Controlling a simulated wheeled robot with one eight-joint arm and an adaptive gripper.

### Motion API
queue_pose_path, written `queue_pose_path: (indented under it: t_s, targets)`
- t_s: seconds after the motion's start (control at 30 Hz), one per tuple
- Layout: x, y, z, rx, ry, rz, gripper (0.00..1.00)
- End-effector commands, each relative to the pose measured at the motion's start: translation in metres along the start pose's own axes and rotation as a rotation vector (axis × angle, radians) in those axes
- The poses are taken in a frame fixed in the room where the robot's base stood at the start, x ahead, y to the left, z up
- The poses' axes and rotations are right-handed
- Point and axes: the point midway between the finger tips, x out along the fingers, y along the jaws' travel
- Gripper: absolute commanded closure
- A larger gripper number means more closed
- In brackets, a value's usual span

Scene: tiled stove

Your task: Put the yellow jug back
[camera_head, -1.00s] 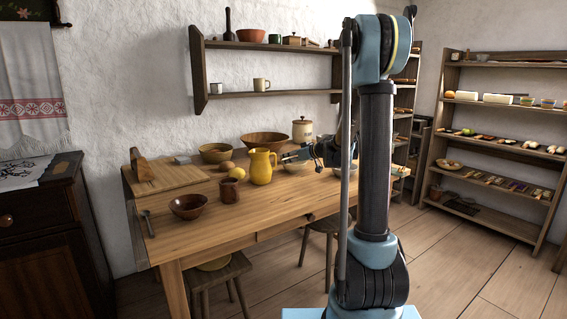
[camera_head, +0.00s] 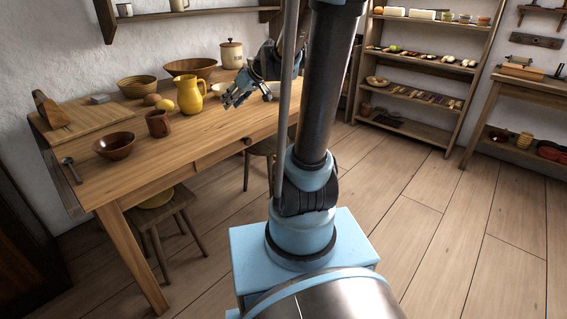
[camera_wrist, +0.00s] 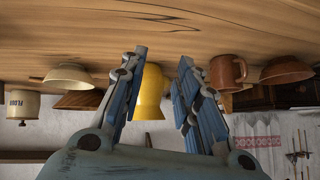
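The yellow jug (camera_head: 190,96) stands upright on the wooden table (camera_head: 150,160), its handle toward the right in the head view. My gripper (camera_head: 232,98) is to the right of the jug, apart from it, above the table. In the wrist view, which is upside down, my gripper (camera_wrist: 163,57) has its two fingers spread and nothing between them. The jug (camera_wrist: 152,92) shows beyond the fingers, in the gap and partly behind the left finger.
A brown mug (camera_head: 158,124) and a reddish bowl (camera_head: 115,146) stand left of the jug. Stools (camera_head: 160,215) are under the table's front edge. The floor on the right is clear.

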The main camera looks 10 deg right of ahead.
Motion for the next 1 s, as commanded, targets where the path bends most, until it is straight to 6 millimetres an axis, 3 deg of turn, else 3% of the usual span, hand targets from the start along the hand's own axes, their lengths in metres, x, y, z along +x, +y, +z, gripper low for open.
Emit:
queue_pose_path:
  t_s: [0.3, 0.7, 0.9, 1.0]
  targets:
    - [-0.044, -0.031, 0.098, 0.146, -0.196, 0.096, 0.7]
    - [-0.093, -0.05, 0.228, 0.349, -0.408, 0.297, 0.7]
    - [-0.112, -0.052, 0.279, 0.434, -0.478, 0.405, 0.7]
    - [-0.118, -0.05, 0.294, 0.461, -0.496, 0.439, 0.7]
